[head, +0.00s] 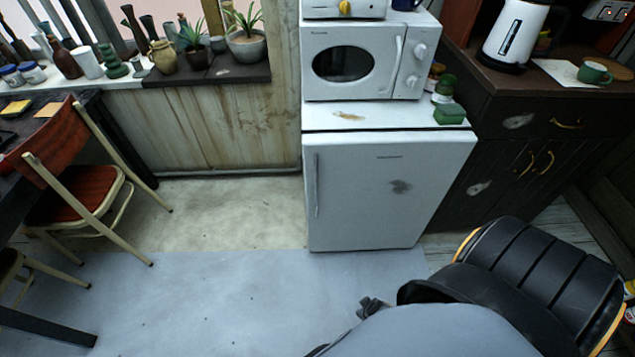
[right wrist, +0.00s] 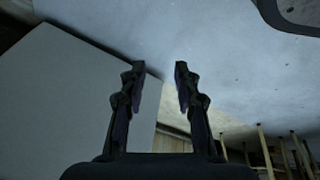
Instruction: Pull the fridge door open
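The small white fridge (head: 365,195) stands against the wall, in the middle of the head view. Its door is shut and has a thin vertical handle (head: 317,185) along its left edge. My right arm reaches in from the lower right, and the dark tip of my right gripper (head: 372,308) shows in front of and below the fridge, apart from it. In the right wrist view my right gripper (right wrist: 158,66) is open with nothing between its fingers. A pale flat panel, seemingly the fridge (right wrist: 70,100), fills the left of that view. My left gripper is not in view.
A microwave (head: 352,60) stands on the fridge top beside a green box (head: 449,114). A dark cabinet (head: 540,130) with a kettle (head: 515,35) is to the right. A red chair (head: 85,195) stands left. The floor before the fridge is clear.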

